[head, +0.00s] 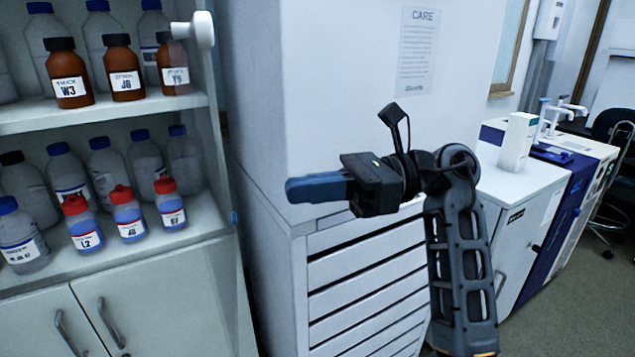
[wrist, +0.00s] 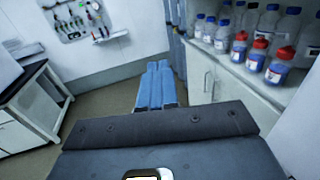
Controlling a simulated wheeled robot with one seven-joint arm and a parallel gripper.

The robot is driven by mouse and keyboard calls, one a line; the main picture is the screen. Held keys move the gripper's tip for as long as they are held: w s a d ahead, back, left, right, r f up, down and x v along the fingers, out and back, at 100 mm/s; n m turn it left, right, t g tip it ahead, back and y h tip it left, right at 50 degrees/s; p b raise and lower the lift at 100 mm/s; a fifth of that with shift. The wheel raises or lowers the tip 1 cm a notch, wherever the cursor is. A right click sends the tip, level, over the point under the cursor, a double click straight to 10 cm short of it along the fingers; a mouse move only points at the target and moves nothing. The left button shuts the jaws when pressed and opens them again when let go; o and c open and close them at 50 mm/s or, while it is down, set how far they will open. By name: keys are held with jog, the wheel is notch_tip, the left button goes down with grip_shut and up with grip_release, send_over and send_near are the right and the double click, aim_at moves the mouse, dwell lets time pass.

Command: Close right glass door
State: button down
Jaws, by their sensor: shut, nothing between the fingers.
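Faint clear glass (head: 181,30) shows beside the knob, over the rightmost brown bottle. The pane's full outline and exact angle are hard to make out. My gripper (head: 290,190) is shut and empty, its blue fingers pointing left. In the head view it is right of the cabinet and lower than the knob, in front of a white drawer unit. In the wrist view the fingers (wrist: 161,66) lie together, with the cabinet to their right.
Brown bottles (head: 122,68) and red-capped bottles (head: 128,215) stand on the cabinet shelves. The white drawer unit (head: 365,275) is behind my arm. A white counter with a box (head: 517,142) is at right. Open floor (wrist: 110,90) shows in the wrist view.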

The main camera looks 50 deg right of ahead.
aim_at(204, 202)
jog(key=p+x, duration=0.1)
jog(key=x, duration=0.8)
jog(key=shift+a+p, duration=0.1)
jog(key=shift+p, duration=0.2)
jog(key=shift+w+a, duration=0.15)
jog(key=shift+a, duration=0.05)
